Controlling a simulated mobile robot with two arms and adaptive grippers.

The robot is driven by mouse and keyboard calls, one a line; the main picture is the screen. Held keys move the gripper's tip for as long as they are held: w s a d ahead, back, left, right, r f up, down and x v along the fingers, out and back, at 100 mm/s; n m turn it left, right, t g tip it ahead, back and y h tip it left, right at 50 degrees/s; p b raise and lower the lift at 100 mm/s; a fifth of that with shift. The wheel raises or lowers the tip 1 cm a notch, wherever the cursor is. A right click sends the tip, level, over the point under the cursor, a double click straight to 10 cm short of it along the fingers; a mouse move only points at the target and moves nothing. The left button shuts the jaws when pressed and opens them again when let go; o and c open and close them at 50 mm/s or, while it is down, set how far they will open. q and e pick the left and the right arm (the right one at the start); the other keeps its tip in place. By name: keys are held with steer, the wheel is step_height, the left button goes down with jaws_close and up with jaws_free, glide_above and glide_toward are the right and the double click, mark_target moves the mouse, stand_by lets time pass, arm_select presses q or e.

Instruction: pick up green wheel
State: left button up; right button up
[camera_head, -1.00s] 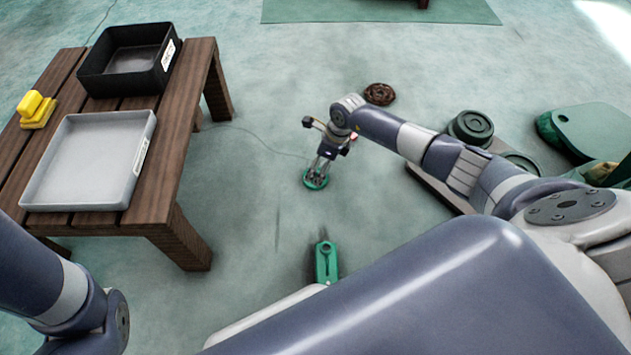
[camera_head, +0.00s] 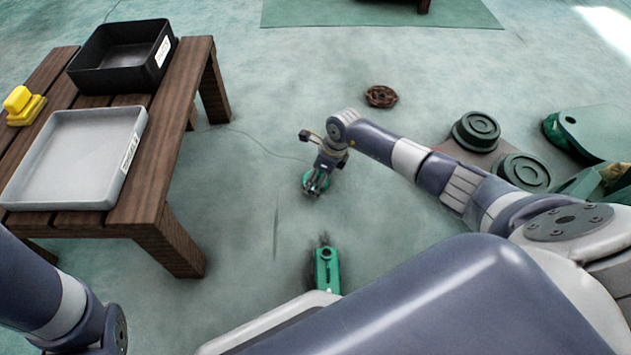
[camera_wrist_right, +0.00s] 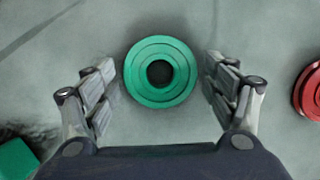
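The green wheel (camera_wrist_right: 160,48) lies flat on the floor, a round ring with a dark centre hole. In the right wrist view it sits between the two spread fingers of my right gripper (camera_wrist_right: 160,85), with a gap on each side. In the head view my right gripper (camera_head: 317,180) points down over the green wheel (camera_head: 308,188) and hides much of it. My left gripper is outside the views; only part of my left arm shows at the lower left.
A red wheel (camera_wrist_right: 312,90) lies to the right in the wrist view. A green part (camera_head: 327,268) lies nearer me. A brown wheel (camera_head: 381,96) lies behind. A wooden table (camera_head: 168,190) with a grey tray (camera_head: 134,150) and black bin (camera_head: 160,66) stands left.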

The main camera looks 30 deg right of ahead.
steer(key=c, duration=0.9)
steer(key=shift+r, duration=0.15)
